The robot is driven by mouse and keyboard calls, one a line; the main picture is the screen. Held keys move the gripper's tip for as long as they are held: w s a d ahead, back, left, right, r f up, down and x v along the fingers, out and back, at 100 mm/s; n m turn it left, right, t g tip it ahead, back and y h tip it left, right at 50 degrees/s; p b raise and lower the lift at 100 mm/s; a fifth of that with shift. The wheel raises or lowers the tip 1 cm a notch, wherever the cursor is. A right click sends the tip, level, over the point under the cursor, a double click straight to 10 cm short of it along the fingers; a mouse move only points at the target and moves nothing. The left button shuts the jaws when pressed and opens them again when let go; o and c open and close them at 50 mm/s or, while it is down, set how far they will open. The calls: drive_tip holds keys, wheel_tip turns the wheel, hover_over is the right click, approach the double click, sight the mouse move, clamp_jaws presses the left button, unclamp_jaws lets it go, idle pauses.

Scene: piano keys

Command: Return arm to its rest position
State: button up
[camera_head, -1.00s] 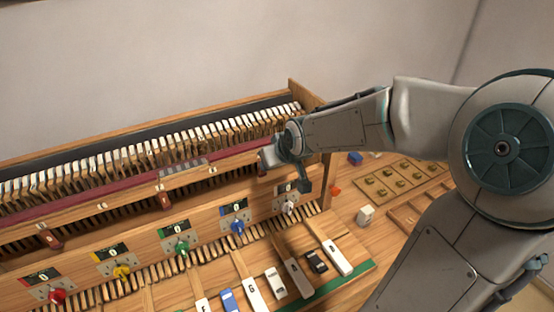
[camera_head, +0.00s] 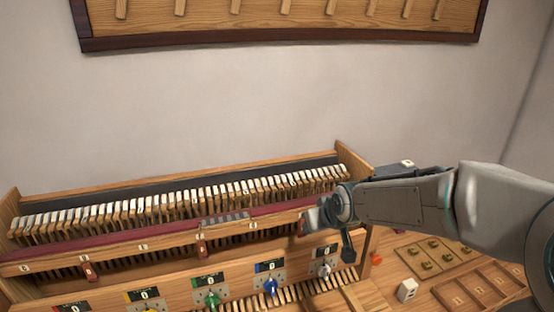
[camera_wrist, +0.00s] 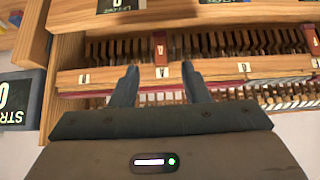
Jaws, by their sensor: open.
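My gripper (camera_head: 312,219) reaches in from the right over the right part of the piano mechanism (camera_head: 190,215) in the head view. In the wrist view my gripper (camera_wrist: 158,88) has its two fingers apart with nothing between them. Beyond the fingertips lies a wooden rail (camera_wrist: 215,72) with small letter labels and a red tab (camera_wrist: 160,48). Whether the fingertips touch the rail cannot be told.
A row of coloured knobs, including a green knob (camera_head: 211,299) and a blue knob (camera_head: 270,287), lines the front panel. A small white block (camera_head: 407,290) and a wooden tray (camera_head: 478,290) lie at right. A wooden board (camera_head: 280,22) hangs on the wall above.

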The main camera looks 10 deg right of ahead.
drive_tip(key=s+f+g+h+b, duration=0.2)
drive_tip(key=s+f+g+h, duration=0.15)
drive_tip(key=s+f, duration=0.45)
drive_tip(key=s+a+r+m+y+b, duration=0.1)
drive_tip(key=s+r+b, duration=0.1)
drive_tip(key=s, duration=0.4)
drive_tip(key=s+a+r+m+y+b, duration=0.1)
drive_tip(key=s+b, duration=0.1)
drive_tip(key=s, duration=0.5)
drive_tip(key=shift+s+r, duration=0.15)
drive_tip(key=shift+r, duration=0.2)
